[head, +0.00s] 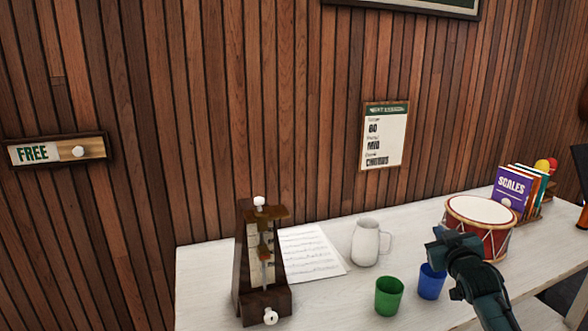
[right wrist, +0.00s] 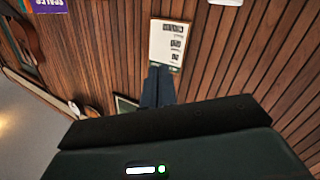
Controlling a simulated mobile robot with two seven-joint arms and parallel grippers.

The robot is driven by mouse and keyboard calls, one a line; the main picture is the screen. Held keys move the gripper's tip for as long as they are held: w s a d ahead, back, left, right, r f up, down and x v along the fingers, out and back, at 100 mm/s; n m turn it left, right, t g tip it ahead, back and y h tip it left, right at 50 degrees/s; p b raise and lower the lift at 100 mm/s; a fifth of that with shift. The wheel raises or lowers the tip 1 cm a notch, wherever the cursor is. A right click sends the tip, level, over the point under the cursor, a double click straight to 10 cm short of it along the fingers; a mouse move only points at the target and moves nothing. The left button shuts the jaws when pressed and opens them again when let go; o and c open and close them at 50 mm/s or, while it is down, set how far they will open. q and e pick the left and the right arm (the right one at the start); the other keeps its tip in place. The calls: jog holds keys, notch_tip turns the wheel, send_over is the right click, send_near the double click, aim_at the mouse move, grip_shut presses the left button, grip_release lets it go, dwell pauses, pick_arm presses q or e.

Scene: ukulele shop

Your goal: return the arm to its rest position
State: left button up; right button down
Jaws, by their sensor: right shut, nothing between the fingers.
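My right arm comes in from the lower right of the head view. Its gripper (head: 438,242) is over the white table (head: 218,262), in front of the drum and behind the cups in the picture. In the right wrist view the two dark fingers (right wrist: 158,84) are together, with nothing between them, in front of the wood-panelled wall. My left gripper is in neither view.
A red drum (head: 480,212), blue cup (head: 431,282), green cup (head: 389,296) and white mug (head: 367,242) stand near the right gripper. A metronome (head: 245,270) and paper sheets (head: 309,253) are left. Books (head: 512,188) stand at the back right.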

jog(key=s+a+f+g+y, duration=0.1)
jog(key=s+a+f, duration=0.4)
jog(key=s+f, duration=0.3)
jog(key=s+a+f+n+g+y, duration=0.1)
jog(key=s+a+f+g+y, duration=0.1)
jog(key=s+a+f, duration=0.45)
jog(key=s+a+f+g+y, duration=0.1)
jog(key=s+a+f, duration=0.3)
jog(key=s+f, duration=0.55)
jog(key=s+a+g, duration=0.1)
jog(key=s+a, duration=0.1)
jog(key=s, duration=0.5)
jog(key=s+a+f+g+y, duration=0.1)
jog(key=s+a, duration=0.2)
jog(key=s, duration=0.5)
jog(key=shift+a+m, duration=0.2)
jog(key=shift+m, duration=0.1)
